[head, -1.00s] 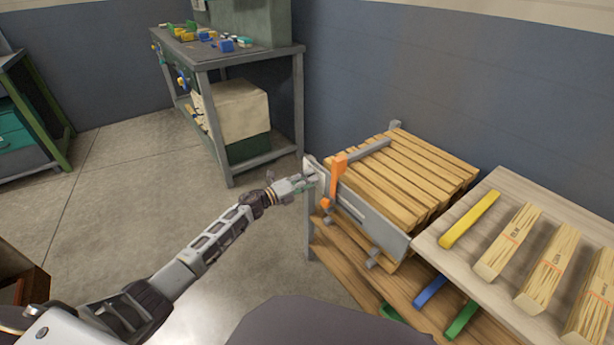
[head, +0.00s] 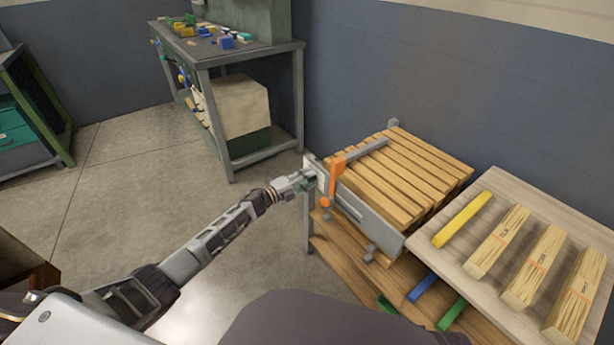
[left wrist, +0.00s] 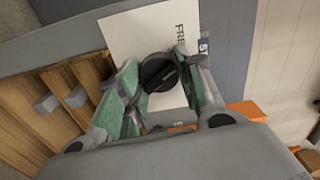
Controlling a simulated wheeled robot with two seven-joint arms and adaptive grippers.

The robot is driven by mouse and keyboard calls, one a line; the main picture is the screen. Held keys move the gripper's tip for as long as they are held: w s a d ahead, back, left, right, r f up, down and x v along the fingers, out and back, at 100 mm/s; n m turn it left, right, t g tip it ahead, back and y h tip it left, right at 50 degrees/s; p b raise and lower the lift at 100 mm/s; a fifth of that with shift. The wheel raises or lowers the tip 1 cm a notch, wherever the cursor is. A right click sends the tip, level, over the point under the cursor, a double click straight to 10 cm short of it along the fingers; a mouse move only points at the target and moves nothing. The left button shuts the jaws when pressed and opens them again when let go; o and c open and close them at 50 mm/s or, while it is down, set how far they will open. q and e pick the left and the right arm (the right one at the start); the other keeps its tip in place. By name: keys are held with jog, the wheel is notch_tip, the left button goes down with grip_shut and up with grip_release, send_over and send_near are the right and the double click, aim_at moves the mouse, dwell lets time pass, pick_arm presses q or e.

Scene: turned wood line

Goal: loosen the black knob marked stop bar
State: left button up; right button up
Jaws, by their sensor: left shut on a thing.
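The black knob (left wrist: 158,72) shows in the left wrist view, round with a raised grip bar, in front of a white plate (left wrist: 135,32) with cut-off lettering "FRE". My left gripper (left wrist: 159,78) is shut on the knob, one green-padded finger on each side. In the head view my left gripper (head: 307,180) is at the near left corner of the slatted wood rack (head: 400,180), beside an orange lever (head: 334,177). The knob cannot be made out there. My right gripper is not in view.
A grey metal rail (head: 370,222) runs along the rack's front. A board (head: 480,268) at the right carries a yellow bar (head: 464,220) and several wood blocks. A grey workbench (head: 265,52) stands at the back. The floor left of my arm is clear.

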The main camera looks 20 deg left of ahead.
pick_arm(q)
jog(key=shift+a+n+p, duration=0.1)
jog(key=shift+n+p, duration=0.7)
jog(key=shift+n, duration=0.8)
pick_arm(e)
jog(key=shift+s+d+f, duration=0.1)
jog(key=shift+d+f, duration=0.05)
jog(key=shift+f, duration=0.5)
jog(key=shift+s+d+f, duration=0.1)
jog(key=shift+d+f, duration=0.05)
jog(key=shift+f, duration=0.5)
pick_arm(q)
jog(key=shift+o, duration=0.2)
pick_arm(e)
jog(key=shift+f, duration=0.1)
pick_arm(q)
jog(key=shift+c, duration=0.2)
jog(key=o, duration=1)
jog(key=shift+o, duration=0.2)
jog(key=v, duration=1.2)
